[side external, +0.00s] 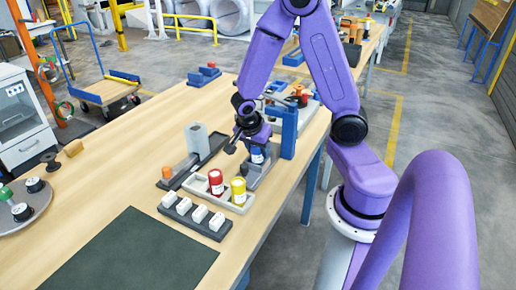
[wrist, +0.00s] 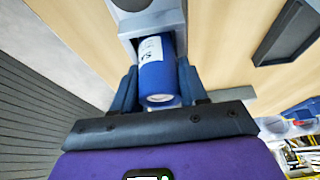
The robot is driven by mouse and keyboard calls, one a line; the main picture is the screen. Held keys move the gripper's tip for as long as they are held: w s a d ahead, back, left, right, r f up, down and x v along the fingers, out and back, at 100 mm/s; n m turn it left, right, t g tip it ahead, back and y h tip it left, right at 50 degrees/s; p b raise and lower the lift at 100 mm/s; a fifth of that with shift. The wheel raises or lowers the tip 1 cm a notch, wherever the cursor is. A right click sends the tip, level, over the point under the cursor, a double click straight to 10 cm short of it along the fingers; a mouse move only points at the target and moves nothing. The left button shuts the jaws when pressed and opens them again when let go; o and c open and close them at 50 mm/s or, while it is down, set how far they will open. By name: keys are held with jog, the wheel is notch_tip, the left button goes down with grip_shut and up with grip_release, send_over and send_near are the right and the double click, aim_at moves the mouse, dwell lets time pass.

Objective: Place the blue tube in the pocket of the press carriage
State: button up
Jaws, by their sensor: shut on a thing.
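The blue tube (wrist: 156,72) with a white label is between the two fingers of my gripper (wrist: 157,84) in the wrist view. My gripper is shut on it. The tube's far end is at the grey press carriage (wrist: 125,24), between its light walls; how deep it sits in the pocket I cannot tell. In the side view my gripper (side external: 250,138) is low over the carriage (side external: 257,179), and the blue tube (side external: 257,155) shows just below it, roughly upright. The tube's lower end is hidden there. The blue press frame (side external: 289,133) stands just right of the gripper.
A pale tray (side external: 231,206) holds a red tube (side external: 216,182) and a yellow tube (side external: 238,191) in front of the carriage. A dark rack (side external: 194,218) with several white blocks lies nearer. A grey block (side external: 197,140) stands left. The dark green mat (side external: 135,255) is clear.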

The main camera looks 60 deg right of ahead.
jog(key=shift+f, duration=0.1)
jog(key=o, duration=1.1)
jog(key=v, duration=1.1)
jog(key=shift+s+a+r+n+y, duration=0.25)
jog(key=shift+s+a+n+y, duration=0.55)
jog(key=shift+s+a+n, duration=3)
jog(key=shift+s+a+r+n+y, duration=0.25)
jog(key=shift+s+a+n+y, duration=0.9)
jog(key=shift+n, duration=5.25)
jog(key=shift+s+a+r+n+y, duration=0.35)
jog(key=shift+s+a+n, duration=1.15)
jog(key=shift+s+n, duration=2.65)
